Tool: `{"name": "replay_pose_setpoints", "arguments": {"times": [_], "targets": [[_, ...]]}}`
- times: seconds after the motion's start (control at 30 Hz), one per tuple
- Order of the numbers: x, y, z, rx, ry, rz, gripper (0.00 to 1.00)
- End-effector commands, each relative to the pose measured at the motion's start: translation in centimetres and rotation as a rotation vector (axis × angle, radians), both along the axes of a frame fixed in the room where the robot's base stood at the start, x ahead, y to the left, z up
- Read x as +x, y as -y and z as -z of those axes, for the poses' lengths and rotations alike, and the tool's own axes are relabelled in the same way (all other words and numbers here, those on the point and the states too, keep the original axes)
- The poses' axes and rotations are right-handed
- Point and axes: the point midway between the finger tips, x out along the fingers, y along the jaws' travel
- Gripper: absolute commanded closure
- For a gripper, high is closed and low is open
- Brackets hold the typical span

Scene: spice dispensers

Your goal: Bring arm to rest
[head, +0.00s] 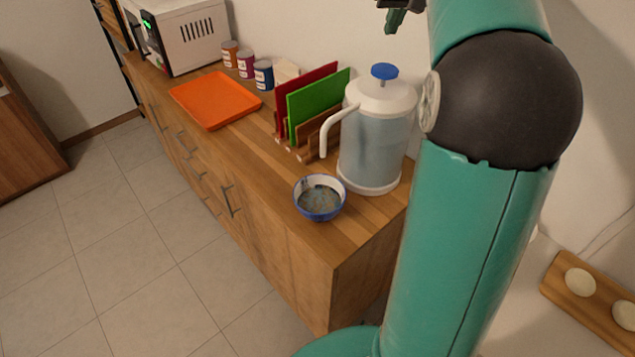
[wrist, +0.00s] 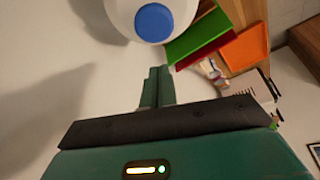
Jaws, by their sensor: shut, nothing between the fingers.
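My gripper (wrist: 157,73) shows in the wrist view with its two green fingers side by side and shut, with nothing held. In the head view only the tip of my gripper (head: 393,22) shows at the top edge, above and behind the white pitcher (head: 375,150) with a blue knob. My teal arm with its black joint fills the right of the head view. In the wrist view the pitcher's white lid (wrist: 120,15) and blue knob lie just beyond the fingers, apart from them.
A wooden counter (head: 270,160) holds a blue-rimmed bowl (head: 320,198), a rack with red and green boards (head: 318,103), an orange tray (head: 215,99), several spice jars (head: 246,65) and a microwave (head: 185,35). The tiled floor at left is clear. A wall stands behind the counter.

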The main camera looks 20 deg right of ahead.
Motion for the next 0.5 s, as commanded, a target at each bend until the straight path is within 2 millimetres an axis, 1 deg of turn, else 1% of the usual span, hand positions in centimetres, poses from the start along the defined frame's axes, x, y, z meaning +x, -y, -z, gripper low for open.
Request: {"name": "replay_pose_setpoints", "arguments": {"times": [0.2, 0.27, 0.37, 0.47, 0.5], "targets": [[0.0, 0.0, 0.0, 0.0, 0.0, 0.0, 1.0], [-0.1, -0.4, 0.0, 0.0, 0.001, -0.002, 1.0], [-0.9, -2.3, -0.2, -0.003, 0.004, -0.012, 1.0], [-2.5, -5.6, -0.2, -0.004, 0.01, -0.026, 1.0], [-3.4, -7.2, -0.1, -0.006, 0.014, -0.033, 1.0]]}}
